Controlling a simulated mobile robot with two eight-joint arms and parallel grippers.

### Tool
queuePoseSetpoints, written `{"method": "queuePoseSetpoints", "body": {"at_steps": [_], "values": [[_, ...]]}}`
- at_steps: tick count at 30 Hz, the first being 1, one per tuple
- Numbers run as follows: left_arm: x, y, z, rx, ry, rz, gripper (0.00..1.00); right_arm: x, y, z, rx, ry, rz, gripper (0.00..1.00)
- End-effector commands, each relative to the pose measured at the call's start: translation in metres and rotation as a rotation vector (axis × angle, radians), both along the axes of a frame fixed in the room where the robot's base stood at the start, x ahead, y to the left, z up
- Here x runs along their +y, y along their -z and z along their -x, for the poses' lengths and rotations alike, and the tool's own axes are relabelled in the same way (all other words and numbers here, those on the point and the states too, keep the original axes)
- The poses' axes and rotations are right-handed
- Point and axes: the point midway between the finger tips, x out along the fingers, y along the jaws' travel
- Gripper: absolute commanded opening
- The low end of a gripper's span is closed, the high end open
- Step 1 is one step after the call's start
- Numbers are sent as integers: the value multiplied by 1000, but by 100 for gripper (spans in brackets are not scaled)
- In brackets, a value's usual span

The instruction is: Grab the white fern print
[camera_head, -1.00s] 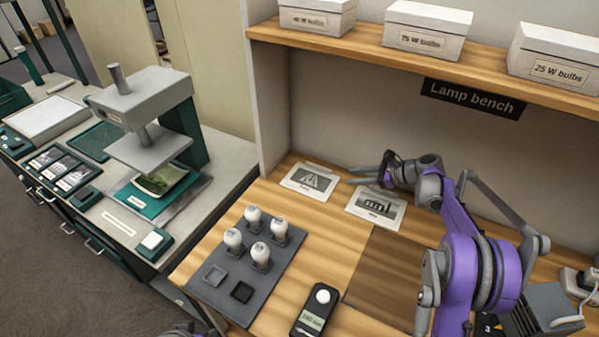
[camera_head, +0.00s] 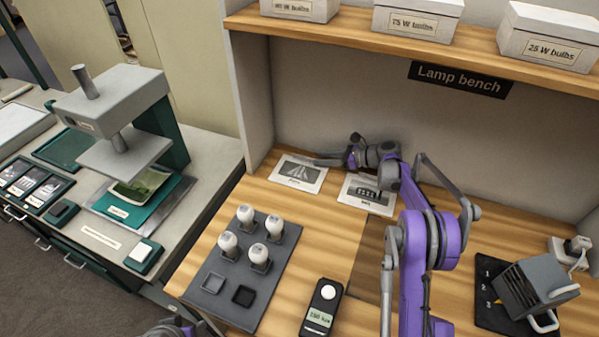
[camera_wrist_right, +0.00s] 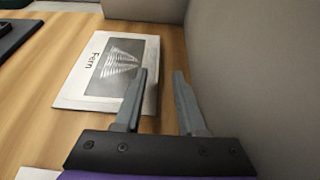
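The white fern print (camera_head: 298,173) lies flat on the wooden bench near its back left corner. In the right wrist view the print (camera_wrist_right: 86,89) shows a dark picture of a pale fern and the word "Fern". My right gripper (camera_head: 322,161) is at the print's back right edge in the head view. In the wrist view the right gripper (camera_wrist_right: 163,74) is open, with one finger over the print's edge and the other beside the grey wall. Nothing is between the fingers. Only a small part of my left arm (camera_head: 172,328) shows at the bottom edge; its fingers are hidden.
A second print (camera_head: 366,193) lies right of the fern print. A grey tray (camera_head: 226,295) holds several bulbs, with a light meter (camera_head: 321,307) beside it. The shelf (camera_head: 390,42) with boxes overhangs the back. A press (camera_head: 120,110) stands on the left counter.

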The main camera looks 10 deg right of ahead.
Motion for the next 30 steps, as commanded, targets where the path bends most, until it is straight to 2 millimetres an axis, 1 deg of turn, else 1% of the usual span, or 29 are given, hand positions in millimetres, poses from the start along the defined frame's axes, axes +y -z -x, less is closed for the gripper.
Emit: {"method": "queuePoseSetpoints", "body": {"at_steps": [5, 9, 16, 17, 18, 23, 24, 30], "values": [[0, -5, -1, -2, 0, 0, 50, 24, -1, -12, -1, -4, 0, 39], [0, -7, -1, -3, 0, 0, 50, 39, 7, -22, -1, -3, 1, 39], [0, -7, -1, -3, 0, 0, 50, 41, 9, -23, -1, 0, 1, 39], [0, -7, -1, -3, 0, 0, 50, 41, 9, -23, 0, -1, 0, 38], [0, -7, -1, -3, 0, 0, 50, 41, 9, -23, 0, -1, 0, 30], [0, -7, -1, -3, 0, 0, 50, 41, 9, -23, 0, -1, 0, 2], [0, -7, -1, -3, 0, 0, 50, 41, 9, -23, 0, -1, 0, 0], [0, -7, -1, -3, 0, 0, 50, 41, 9, -23, 0, -1, 0, 0]]}}
